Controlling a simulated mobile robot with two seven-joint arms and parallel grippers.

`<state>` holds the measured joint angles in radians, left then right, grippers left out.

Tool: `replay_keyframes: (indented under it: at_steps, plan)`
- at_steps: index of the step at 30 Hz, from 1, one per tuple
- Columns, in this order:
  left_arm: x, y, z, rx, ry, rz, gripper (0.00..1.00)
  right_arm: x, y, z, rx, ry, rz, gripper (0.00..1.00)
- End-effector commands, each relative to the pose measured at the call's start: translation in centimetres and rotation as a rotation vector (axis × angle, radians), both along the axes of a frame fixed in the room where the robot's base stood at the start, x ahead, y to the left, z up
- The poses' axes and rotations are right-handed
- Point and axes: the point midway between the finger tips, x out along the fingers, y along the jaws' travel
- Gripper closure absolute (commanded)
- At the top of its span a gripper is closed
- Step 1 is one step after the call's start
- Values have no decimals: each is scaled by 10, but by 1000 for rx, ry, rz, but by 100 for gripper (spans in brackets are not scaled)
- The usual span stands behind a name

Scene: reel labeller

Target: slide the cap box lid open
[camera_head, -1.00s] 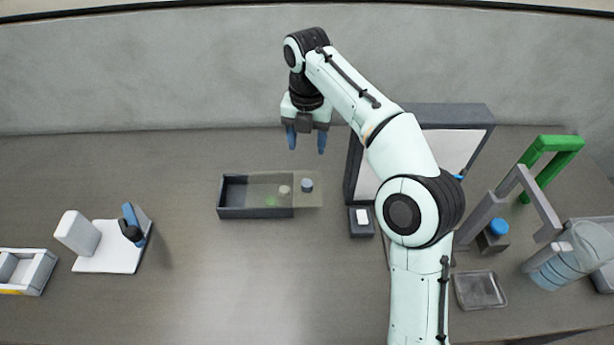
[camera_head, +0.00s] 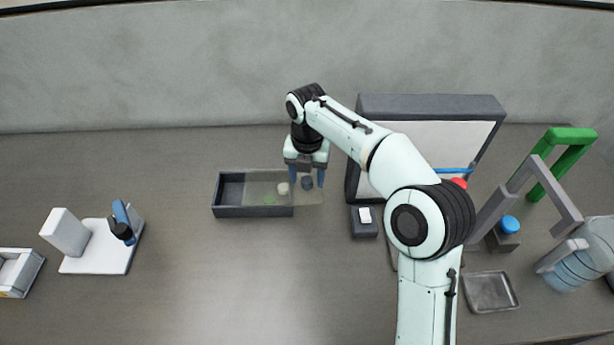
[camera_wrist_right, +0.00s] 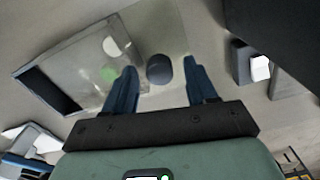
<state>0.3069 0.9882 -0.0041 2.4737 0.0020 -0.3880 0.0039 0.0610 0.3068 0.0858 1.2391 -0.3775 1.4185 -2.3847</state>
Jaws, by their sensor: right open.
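The cap box (camera_head: 230,211) is a shallow dark tray on the table, left of centre in the head view. Its clear lid (camera_head: 315,196) covers the middle and right of the box and sticks out past the right end; the left part is uncovered. A dark round knob (camera_head: 307,183) stands on the lid's right part and also shows in the right wrist view (camera_wrist_right: 159,70). A whitish and a green round thing show through the lid. My right gripper (camera_head: 307,178) is open, its blue fingers on either side of the knob, with gaps visible in the wrist view. My left gripper is out of view.
A small dark block with a white top (camera_head: 365,217) stands right of the lid. Behind it is a dark-framed panel (camera_head: 430,106). A green-handled frame (camera_head: 573,151), a blue-capped block (camera_head: 509,225) and a metal tray (camera_head: 490,292) are farther right. The table's front middle is clear.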

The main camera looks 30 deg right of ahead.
Motion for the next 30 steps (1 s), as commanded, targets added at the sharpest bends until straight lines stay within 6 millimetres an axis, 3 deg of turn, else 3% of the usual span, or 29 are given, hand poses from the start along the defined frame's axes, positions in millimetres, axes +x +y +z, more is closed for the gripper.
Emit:
replay_keyframes:
  at_steps: [7,12,17,25,30]
  plan:
    - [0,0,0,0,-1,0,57,0,0,-1,0,0,0,43]
    - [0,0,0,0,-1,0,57,0,0,0,0,0,0,99]
    - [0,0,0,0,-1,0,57,-1,-1,0,0,0,-1,100]
    - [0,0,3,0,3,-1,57,-19,-31,1,-1,1,-3,100]
    - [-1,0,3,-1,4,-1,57,-20,-33,0,-1,-1,1,100]
